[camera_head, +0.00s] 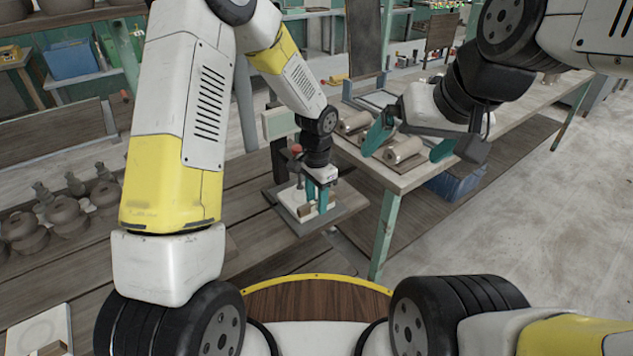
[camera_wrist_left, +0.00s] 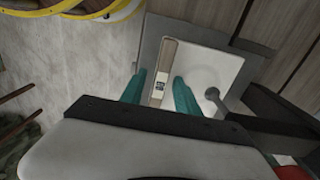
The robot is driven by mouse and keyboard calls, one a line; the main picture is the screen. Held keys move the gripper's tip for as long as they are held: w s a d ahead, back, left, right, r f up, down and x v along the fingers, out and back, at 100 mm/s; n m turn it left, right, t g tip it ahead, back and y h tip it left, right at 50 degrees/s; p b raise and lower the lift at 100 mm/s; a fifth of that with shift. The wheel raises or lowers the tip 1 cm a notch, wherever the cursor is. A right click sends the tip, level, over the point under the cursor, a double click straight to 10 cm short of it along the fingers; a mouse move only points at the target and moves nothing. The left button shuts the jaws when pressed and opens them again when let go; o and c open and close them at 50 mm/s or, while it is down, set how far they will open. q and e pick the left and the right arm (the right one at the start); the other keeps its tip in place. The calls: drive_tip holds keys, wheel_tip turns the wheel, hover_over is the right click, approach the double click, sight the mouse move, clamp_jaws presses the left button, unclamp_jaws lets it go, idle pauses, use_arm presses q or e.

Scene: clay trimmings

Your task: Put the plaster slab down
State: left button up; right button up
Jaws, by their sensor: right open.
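A white plaster slab (camera_head: 296,197) with a brown block (camera_head: 306,210) along one edge lies on a grey platform (camera_head: 338,212). In the left wrist view, the slab (camera_wrist_left: 208,62) shows a shallow round hollow, and its brown block (camera_wrist_left: 166,62) carries a small label. My left gripper (camera_head: 318,194) points down over the slab. In the left wrist view, its teal fingers (camera_wrist_left: 161,75) stand apart on both sides of the block, with gaps visible. Whether the fingertips touch the slab is unclear. My right gripper (camera_head: 402,154) is open above the right table, around the view of a clay roll.
Several clay rolls (camera_head: 404,149) lie on the right table (camera_head: 430,172). An upright pale panel (camera_head: 279,123) and a red knob (camera_head: 296,149) stand by the platform. Another white slab (camera_head: 38,330) is at lower left. Several clay pots (camera_head: 68,213) stand at left.

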use_arm(q)
wheel_tip(320, 180, up, 12)
drive_tip(key=s+a+r+n+t, duration=0.35)
drive_tip(key=s+a+r, duration=0.4)
drive_tip(key=r, duration=0.45)
drive_tip(key=s+a+r+n+t+h, duration=0.1)
drive_tip(key=s+a+r+n, duration=0.1)
drive_tip(key=s, duration=0.4)
drive_tip(key=s+a+r+n+t+h, duration=0.1)
drive_tip(key=s+a+r+n, duration=0.1)
drive_tip(key=s+a+n, duration=0.2)
drive_tip(key=shift+s+a+r+n+t, duration=0.35)
drive_tip(key=shift+s+r, duration=0.05)
drive_tip(key=shift+s, duration=0.7)
